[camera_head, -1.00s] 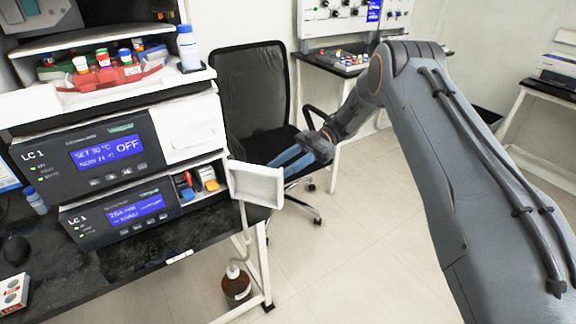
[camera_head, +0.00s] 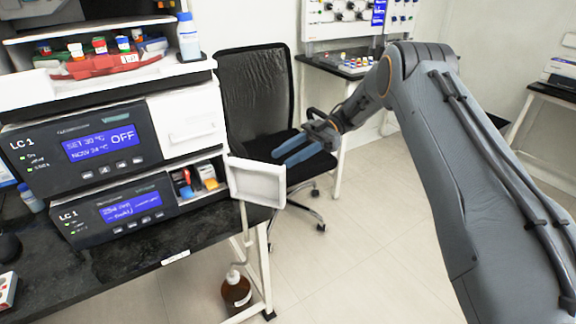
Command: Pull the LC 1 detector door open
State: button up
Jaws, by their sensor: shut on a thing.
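The LC 1 detector door (camera_head: 257,182) is a white panel at the right end of the lower LC 1 unit (camera_head: 118,208). It stands swung outward, with its recessed inner face in view. The opening (camera_head: 198,180) beside it shows small red, blue and orange parts. My gripper (camera_head: 281,160), with blue fingers, is at the door's upper right corner. Its fingers are shut on the door, though the exact contact is hard to see from here.
The upper LC 1 unit (camera_head: 80,150) carries a red tray (camera_head: 103,67) and a bottle (camera_head: 188,38). A black office chair (camera_head: 256,95) stands behind my gripper. A brown bottle (camera_head: 236,291) stands on the floor under the bench. The floor (camera_head: 350,240) at centre right is clear.

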jog(key=w+b, duration=0.1)
jog(key=b, duration=0.1)
jog(key=w+b, duration=0.2)
jog(key=b, duration=0.1)
jog(key=w+b, duration=0.2)
jog(key=shift+f+b, duration=0.25)
jog(key=shift+b, duration=0.05)
dwell(0.4)
dwell(0.4)
